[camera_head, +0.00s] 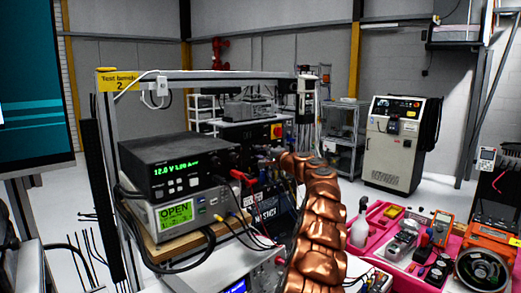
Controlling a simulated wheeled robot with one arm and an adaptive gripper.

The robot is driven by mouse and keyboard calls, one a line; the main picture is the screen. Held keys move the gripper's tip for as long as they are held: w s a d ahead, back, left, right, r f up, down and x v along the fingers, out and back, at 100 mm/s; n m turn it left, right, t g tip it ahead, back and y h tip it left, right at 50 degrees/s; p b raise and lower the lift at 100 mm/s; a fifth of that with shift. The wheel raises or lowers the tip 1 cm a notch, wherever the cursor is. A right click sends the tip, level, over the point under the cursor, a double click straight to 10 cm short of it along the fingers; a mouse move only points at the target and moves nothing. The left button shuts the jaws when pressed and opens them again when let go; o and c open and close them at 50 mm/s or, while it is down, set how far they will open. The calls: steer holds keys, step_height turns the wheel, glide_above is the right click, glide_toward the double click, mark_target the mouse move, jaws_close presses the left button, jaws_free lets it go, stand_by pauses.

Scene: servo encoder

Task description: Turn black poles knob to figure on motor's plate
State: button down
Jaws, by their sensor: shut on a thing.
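My copper-coloured arm rises from the bottom middle and bends over toward the bench. Its end is hidden behind its own links, so I do not see my gripper or what it holds. I cannot make out the black poles knob or the motor's plate; the arm covers part of the bench. A black power supply (175,165) with green digits reading about 12.0 V stands on a light grey instrument (205,207) with a green "OPEN" label. Black, red and yellow leads run from them toward the area behind my arm.
The test bench frame (210,74) spans the bench, with a yellow "Test bench 2" sign (118,80). At right, a pink-lined tray (366,238) holds tools, meters and a white bottle (360,230). A large screen (35,90) stands at left. A white cabinet (392,150) stands behind.

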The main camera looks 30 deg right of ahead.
steer(key=shift+m+p, duration=0.5)
steer(key=shift+m, duration=0.4)
steer(key=c, duration=0.9)
jaws_free()
steer(key=shift+c, duration=0.2)
steer(key=shift+s+d, duration=0.1)
steer(key=shift+s, duration=0.05)
steer(key=s+d, duration=0.1)
steer(key=s, duration=1)
steer(key=shift+s+d, duration=0.3)
